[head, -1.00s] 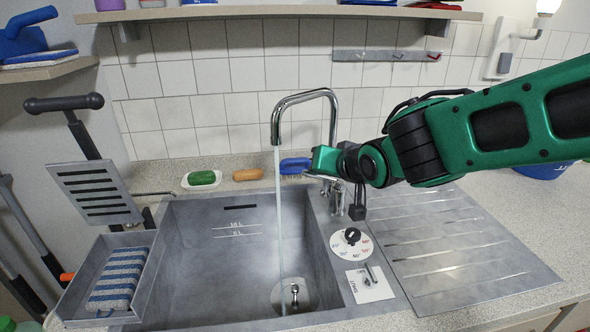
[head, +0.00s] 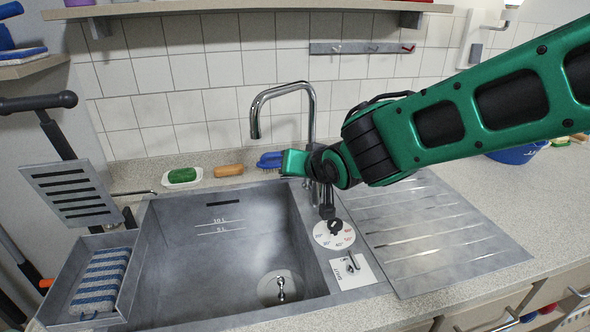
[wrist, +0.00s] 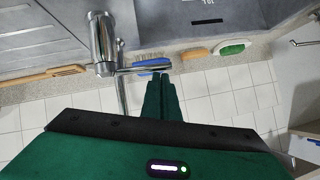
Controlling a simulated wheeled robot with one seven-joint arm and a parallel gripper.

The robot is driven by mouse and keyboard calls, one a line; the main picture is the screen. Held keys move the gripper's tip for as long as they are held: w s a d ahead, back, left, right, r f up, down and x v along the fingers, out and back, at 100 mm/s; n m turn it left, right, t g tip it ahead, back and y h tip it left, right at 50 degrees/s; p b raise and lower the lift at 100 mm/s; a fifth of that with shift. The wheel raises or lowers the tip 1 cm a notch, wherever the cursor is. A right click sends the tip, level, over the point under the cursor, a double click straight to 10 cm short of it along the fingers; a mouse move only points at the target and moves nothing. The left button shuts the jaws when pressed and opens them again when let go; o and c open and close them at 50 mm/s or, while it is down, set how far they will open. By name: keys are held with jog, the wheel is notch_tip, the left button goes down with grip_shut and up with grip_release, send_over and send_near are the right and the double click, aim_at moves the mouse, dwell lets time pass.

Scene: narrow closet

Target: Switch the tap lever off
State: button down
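The chrome tap (head: 283,98) stands behind the sink, and no water runs from its spout. In the wrist view the tap body (wrist: 103,45) is at the upper left. Its thin lever (wrist: 143,68) points right from the body. My gripper (wrist: 160,80) has its two green fingers together with nothing seen between them. Its tips are right at the lever's outer end; I cannot tell whether they touch.
The sink basin (head: 215,255) is empty apart from its plug. A green sponge (head: 182,175), an orange bar (head: 229,170) and a blue brush (head: 269,160) lie behind it. A dial (head: 334,234) and the ribbed drainboard (head: 440,235) are at the right.

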jog(key=shift+s+f, duration=0.2)
jog(key=shift+f, duration=0.05)
